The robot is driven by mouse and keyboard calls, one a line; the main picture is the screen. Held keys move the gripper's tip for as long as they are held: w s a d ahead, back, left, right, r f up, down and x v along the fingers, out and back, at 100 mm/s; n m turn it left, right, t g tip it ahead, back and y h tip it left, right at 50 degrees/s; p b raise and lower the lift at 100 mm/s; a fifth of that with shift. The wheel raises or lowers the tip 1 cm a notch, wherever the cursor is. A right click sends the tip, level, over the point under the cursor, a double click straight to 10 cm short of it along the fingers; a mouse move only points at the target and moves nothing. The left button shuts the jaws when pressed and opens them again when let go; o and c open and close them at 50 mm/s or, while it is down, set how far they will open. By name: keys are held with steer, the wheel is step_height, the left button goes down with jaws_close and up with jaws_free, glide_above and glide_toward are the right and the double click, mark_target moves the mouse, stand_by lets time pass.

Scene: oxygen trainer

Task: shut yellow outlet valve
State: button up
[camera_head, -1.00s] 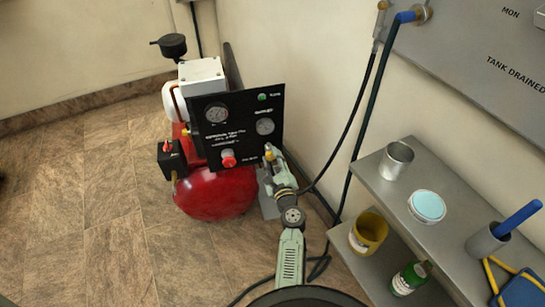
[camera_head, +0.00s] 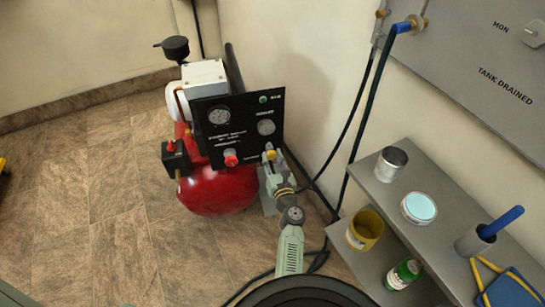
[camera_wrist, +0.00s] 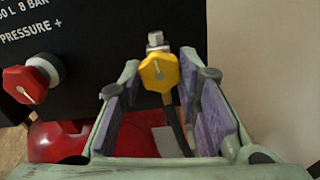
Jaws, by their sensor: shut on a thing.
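The yellow outlet valve (camera_wrist: 159,72) is an octagonal knob with a line mark on its face, under a metal fitting at the lower right of the black panel. It shows small in the head view (camera_head: 271,155). My gripper (camera_wrist: 160,88) is shut on it, with one purple-padded finger on either side. In the head view my gripper (camera_head: 271,163) is at the panel's right edge, and my arm partly hides the area below the valve.
A red knob (camera_wrist: 27,83) sits on the black panel (camera_head: 239,127) left of the valve. The red tank (camera_head: 217,190) is below. Hoses (camera_head: 360,130) run along the wall on the right. A grey shelf (camera_head: 420,170) holds a cup, tins and a bottle.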

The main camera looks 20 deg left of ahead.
steer(key=shift+r+m, duration=0.1)
steer(key=shift+m, duration=0.5)
steer(key=o, duration=1.1)
steer(key=shift+o, duration=0.2)
steer(key=shift+s+d, duration=0.1)
steer(key=v, duration=0.7)
steer(key=shift+s, duration=0.1)
